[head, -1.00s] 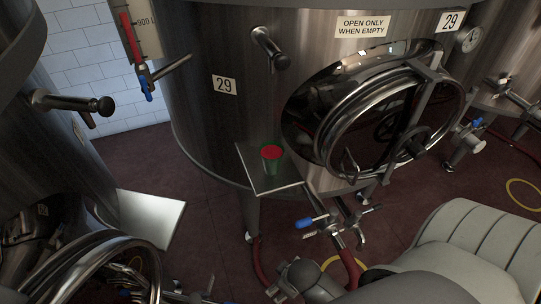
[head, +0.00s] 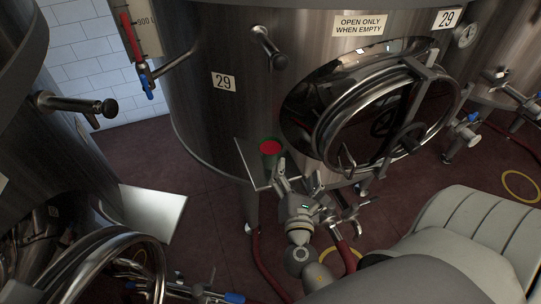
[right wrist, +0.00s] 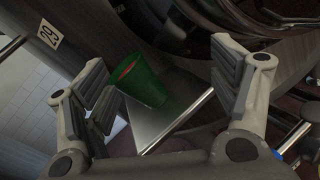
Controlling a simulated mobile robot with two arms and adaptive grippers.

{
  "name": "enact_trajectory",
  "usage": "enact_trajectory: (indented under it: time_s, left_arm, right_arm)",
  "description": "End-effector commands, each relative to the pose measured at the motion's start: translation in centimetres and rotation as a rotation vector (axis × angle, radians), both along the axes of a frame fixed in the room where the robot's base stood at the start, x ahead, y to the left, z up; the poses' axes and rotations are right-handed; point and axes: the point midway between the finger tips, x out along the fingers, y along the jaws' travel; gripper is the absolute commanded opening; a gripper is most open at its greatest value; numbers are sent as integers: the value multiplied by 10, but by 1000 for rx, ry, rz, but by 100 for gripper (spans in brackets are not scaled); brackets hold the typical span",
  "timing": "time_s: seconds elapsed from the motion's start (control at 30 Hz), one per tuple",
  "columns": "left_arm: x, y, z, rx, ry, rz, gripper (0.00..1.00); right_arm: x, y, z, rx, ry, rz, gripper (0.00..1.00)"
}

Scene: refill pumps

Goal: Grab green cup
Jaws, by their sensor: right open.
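The green cup (head: 270,160), with a red top surface inside, stands on a small metal shelf (head: 249,163) on the front of tank 29. My right gripper (head: 299,176) is open and empty, just to the right of the cup and nearer to me. In the right wrist view the cup (right wrist: 148,88) shows beyond the open fingers (right wrist: 165,85), closer to the left finger, and appears tilted by the camera angle. I see no contact between fingers and cup. My left gripper is not in view.
Tank 29 (head: 205,130) rises behind the shelf, with a tap (head: 268,47) above the cup and a round hatch (head: 385,115) to its right. Another empty shelf (head: 153,208) is at the left. Valves and red hoses (head: 262,265) hang below.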

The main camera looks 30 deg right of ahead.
Motion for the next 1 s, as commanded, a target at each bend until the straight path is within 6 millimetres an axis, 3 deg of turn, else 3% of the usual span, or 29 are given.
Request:
enact_trajectory:
  time_s: [0.13, 0.33, 0.7, 1.0]
  left_arm:
    - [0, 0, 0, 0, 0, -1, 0]
    - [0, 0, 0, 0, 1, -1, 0]
    - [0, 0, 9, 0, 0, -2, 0]
    - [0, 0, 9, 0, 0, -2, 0]
  right_arm:
    - [13, 24, -8, -256, 127, 109, 82]
    - [22, 39, -16, -415, 209, 179, 82]
    - [63, 22, -16, -427, 213, 184, 82]
    - [81, 14, -17, -425, 212, 183, 82]
